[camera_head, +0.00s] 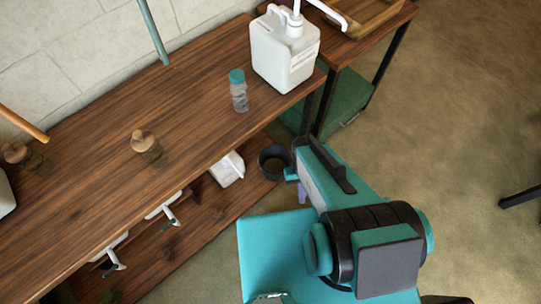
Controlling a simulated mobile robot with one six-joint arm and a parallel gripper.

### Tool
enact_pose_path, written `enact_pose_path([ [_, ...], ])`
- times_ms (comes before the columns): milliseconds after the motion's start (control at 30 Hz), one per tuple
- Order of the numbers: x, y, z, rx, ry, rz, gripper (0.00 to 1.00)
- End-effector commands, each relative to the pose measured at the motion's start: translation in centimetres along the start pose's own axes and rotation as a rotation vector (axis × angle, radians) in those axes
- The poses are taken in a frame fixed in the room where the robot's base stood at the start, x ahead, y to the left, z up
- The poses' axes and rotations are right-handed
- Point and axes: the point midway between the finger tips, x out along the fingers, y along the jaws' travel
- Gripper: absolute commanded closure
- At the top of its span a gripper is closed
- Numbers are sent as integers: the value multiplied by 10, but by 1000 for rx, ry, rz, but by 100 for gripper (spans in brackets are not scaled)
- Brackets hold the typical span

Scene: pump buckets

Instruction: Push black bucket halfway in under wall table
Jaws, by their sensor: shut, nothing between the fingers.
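The black bucket (264,158) is small, round and open at the top. It stands low down by the right end of the wooden wall table (95,165), close to the table's front edge. I cannot tell whether it stands on the low shelf or the floor. My gripper (291,174) is shut and empty, just right of the bucket. My arm hides part of the bucket's right side, and I cannot tell whether the gripper touches it.
White pump jugs (228,169) lie on the low shelf (205,208) left of the bucket. A white canister (284,58) and a teal-capped bottle (239,92) stand on the table. A second table with a green bin (350,97) is behind.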

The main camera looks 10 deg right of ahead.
Motion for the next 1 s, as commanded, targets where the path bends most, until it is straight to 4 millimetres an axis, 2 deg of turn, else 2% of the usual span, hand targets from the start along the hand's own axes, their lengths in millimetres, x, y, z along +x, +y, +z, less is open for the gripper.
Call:
enact_pose_path([
  [33,-16,0,8,0,0,0,100],
  [500,-79,0,41,-1,-2,0,100],
  [700,-88,0,46,-1,-2,0,100],
  [1000,-88,0,46,-1,-2,0,100],
])
